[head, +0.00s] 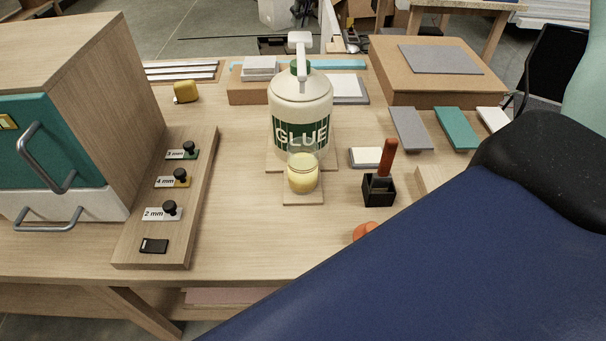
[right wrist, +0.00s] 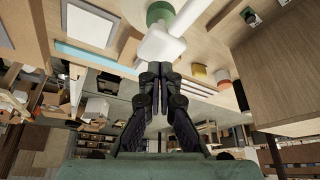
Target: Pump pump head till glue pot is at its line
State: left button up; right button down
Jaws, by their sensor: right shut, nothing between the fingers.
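The cream glue bottle (head: 300,101) with its green GLUE label stands upright on the bench. Its white pump head (head: 300,42) rises from a green collar, spout toward me. The small clear glue pot (head: 303,173) stands on a wooden pad in front of the bottle and holds pale yellow glue; I cannot make out its line against the glue level. In the right wrist view, my right gripper (right wrist: 160,76) is shut and empty, its fingertips close to the white pump head (right wrist: 162,46); contact is unclear. In the head view only my right arm shows. My left gripper is out of view.
A black holder (head: 379,190) with an orange-handled tool stands right of the pot. A board with labelled knobs (head: 170,210) and a drawer cabinet (head: 85,110) are at left. A cardboard box (head: 430,75) is at back right. My right arm covers the lower right.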

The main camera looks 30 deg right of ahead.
aim_at(302, 36)
dwell(0.3)
jog(key=shift+f, duration=0.1)
jog(key=shift+s+f+b, duration=0.1)
jog(key=shift+f+b, duration=1)
jog(key=shift+f, duration=1.25)
jog(key=shift+r, duration=0.1)
notch_tip(302, 36, up, 10)
jog(key=p, duration=1)
jog(key=shift+r, duration=0.15)
dwell(0.5)
